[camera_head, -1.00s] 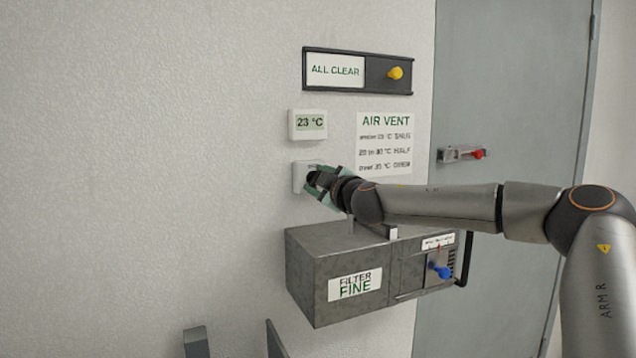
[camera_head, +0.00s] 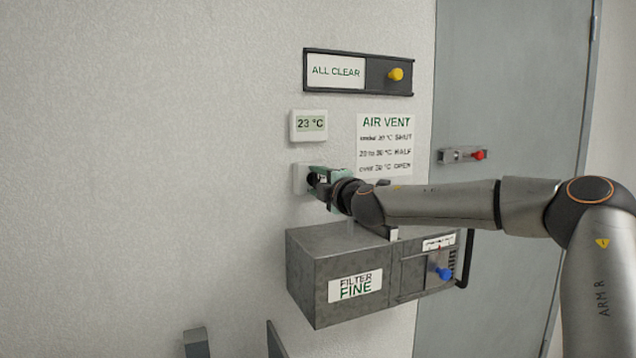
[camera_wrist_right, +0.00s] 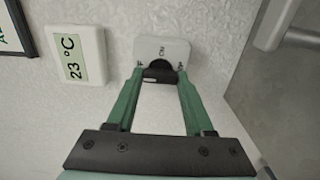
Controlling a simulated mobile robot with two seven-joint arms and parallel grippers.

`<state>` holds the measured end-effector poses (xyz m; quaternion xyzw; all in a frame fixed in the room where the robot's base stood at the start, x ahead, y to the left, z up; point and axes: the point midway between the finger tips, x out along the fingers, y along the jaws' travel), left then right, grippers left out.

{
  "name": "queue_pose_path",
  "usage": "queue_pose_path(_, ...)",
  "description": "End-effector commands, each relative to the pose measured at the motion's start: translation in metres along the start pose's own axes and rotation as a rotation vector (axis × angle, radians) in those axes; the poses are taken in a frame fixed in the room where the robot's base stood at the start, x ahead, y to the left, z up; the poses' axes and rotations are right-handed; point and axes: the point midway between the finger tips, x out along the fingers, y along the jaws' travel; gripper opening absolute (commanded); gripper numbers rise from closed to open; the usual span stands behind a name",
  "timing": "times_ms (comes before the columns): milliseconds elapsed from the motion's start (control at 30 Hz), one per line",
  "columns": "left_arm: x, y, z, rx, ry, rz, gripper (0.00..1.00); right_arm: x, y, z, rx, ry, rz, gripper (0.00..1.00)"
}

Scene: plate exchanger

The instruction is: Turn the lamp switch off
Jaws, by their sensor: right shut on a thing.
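The lamp switch is a small white wall plate (camera_head: 299,178) below the thermometer display, partly hidden by my right gripper in the head view. In the right wrist view the plate (camera_wrist_right: 162,48) shows a small dark marking too small to read surely, and a black round knob (camera_wrist_right: 160,71). My right gripper (camera_head: 313,180) is at the knob, its green fingers on either side of it. In the wrist view the fingertips (camera_wrist_right: 160,68) are shut on the knob. My left gripper is not in view.
A grey filter box (camera_head: 345,250) with a blue knob (camera_head: 443,273) juts out just below my right gripper. Above are a 23 °C display (camera_head: 309,126) and an ALL CLEAR panel (camera_head: 335,71) with a yellow knob. A grey door (camera_head: 510,100) stands at right.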

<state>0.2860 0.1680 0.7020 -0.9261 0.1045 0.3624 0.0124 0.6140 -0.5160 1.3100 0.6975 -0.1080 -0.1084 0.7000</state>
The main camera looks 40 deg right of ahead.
Motion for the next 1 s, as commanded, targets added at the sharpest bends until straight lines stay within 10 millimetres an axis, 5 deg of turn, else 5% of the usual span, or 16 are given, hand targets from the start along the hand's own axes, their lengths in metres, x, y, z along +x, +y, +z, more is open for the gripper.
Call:
queue_pose_path(467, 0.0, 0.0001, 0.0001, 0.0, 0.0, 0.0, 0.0, 0.0, -0.0004, 0.0, -0.016, 0.0, 0.0, 0.0)
queue_pose_path(500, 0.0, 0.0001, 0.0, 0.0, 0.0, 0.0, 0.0, 0.0, -0.0004, 0.0, -0.016, 0.0, 0.0, 0.57)
queue_pose_path(733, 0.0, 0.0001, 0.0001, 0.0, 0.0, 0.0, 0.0, 0.0, -0.0003, -0.0001, -0.014, 0.0, 0.0, 0.82)
queue_pose_path(1000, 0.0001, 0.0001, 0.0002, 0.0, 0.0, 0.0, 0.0, -0.0006, 0.0, 0.0, -0.012, 0.0, 0.0, 0.82)
